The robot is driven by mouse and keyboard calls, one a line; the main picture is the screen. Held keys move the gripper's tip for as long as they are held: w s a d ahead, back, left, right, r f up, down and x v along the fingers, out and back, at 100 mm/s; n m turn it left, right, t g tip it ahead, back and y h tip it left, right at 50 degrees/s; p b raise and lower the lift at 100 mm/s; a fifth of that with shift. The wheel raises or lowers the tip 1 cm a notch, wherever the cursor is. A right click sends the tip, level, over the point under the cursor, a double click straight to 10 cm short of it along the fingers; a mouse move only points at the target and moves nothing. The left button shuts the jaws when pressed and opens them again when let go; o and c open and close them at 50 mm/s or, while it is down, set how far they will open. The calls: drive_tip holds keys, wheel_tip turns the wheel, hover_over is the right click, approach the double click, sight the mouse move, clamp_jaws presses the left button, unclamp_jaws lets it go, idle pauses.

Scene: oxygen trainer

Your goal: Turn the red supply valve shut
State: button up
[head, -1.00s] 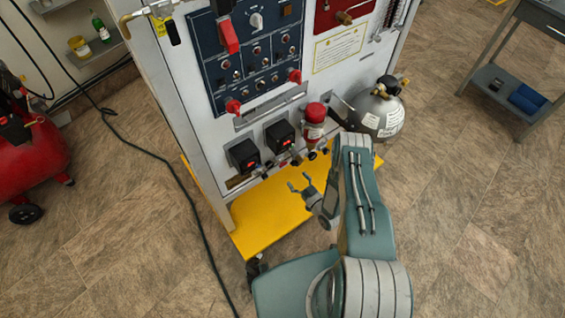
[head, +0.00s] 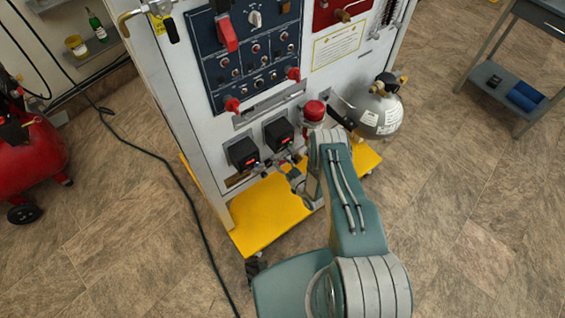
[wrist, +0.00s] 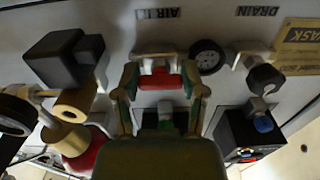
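The red supply valve handle (wrist: 160,80) shows in the wrist view as a red bar on a pale fitting, at the panel under the upside-down "AIR" label. In the head view my gripper (head: 285,168) is at the lower front of the white panel, partly hidden by my arm. The red handle cannot be made out clearly there.
Two black boxes with red displays, left (head: 243,154) and right (head: 278,134), sit above my gripper. A red-topped unit (head: 314,111) and a grey cylinder (head: 379,112) stand to the right. In the wrist view, a round gauge (wrist: 207,57) and a black knob (wrist: 265,79) are close by.

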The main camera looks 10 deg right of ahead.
drive_tip(key=shift+w, duration=0.1)
drive_tip(key=shift+c, duration=0.2)
drive_tip(key=shift+m, duration=1.5)
drive_tip(key=o, duration=1.2)
drive_tip(key=shift+w, duration=0.1)
drive_tip(key=shift+c, duration=0.2)
drive_tip(key=shift+s, duration=0.2)
drive_tip(key=v, duration=1.1)
drive_tip(key=shift+s+d, duration=0.2)
drive_tip(key=shift+s, duration=0.1)
drive_tip(key=shift+f, duration=0.1)
